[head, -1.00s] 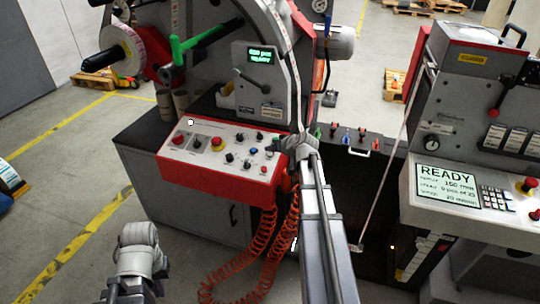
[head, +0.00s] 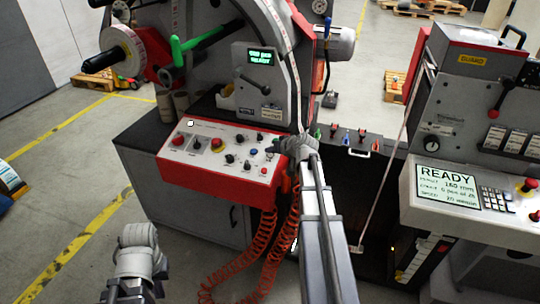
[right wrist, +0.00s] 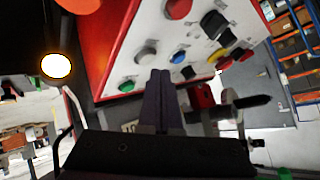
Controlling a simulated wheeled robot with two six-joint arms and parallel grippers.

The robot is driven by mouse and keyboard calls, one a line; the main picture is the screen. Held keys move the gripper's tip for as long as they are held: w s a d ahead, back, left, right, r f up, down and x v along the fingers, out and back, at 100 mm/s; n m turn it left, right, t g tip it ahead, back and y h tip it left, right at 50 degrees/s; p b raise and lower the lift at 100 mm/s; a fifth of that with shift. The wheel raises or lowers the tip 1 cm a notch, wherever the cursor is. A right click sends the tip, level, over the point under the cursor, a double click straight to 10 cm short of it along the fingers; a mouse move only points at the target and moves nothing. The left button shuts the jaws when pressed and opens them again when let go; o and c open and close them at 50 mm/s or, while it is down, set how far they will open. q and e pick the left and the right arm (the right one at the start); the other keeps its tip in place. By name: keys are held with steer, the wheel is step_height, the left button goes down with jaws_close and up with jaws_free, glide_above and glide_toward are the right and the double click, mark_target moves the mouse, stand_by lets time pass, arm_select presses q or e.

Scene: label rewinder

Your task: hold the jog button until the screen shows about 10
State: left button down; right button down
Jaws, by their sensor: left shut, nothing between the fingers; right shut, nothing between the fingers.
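The red control box with a white-topped panel (head: 210,150) stands on the left machine. In the right wrist view the panel carries a pale button (right wrist: 147,54), a blue button (right wrist: 179,57) and a red button (right wrist: 178,8). I cannot tell which is the jog button. My right gripper (head: 280,148) is shut and empty at the panel's right end. In the right wrist view its fingertips (right wrist: 160,73) lie just below the pale button; contact is unclear. The small green-lit screen (head: 260,57) has text too blurred to read. My left gripper (head: 138,236) is shut, low at front left.
The right machine's large screen (head: 448,186) shows READY and smaller lines. A green handle (head: 176,50) and a label roll (head: 125,48) are on the left machine. Red coiled hoses (head: 240,265) hang below the control box. Floor at the left is open.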

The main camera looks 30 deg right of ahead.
mark_target(270, 164)
steer(key=shift+f, duration=0.15)
stand_by(0.6)
steer(key=shift+w+d+f+b, duration=0.1)
steer(key=shift+f+b, duration=0.15)
steer(key=shift+b, duration=0.15)
steer(key=shift+d+f+b, duration=0.1)
steer(key=shift+f+b, duration=0.3)
stand_by(0.5)
steer(key=shift+r, duration=0.1)
stand_by(0.4)
steer(key=shift+a+r+p, duration=0.2)
steer(key=shift+r+p, duration=0.5)
steer(key=shift+p, duration=0.1)
steer(key=r+p, duration=0.3)
steer(key=s+a+r+p, duration=0.1)
steer(key=shift+r+p, duration=0.4)
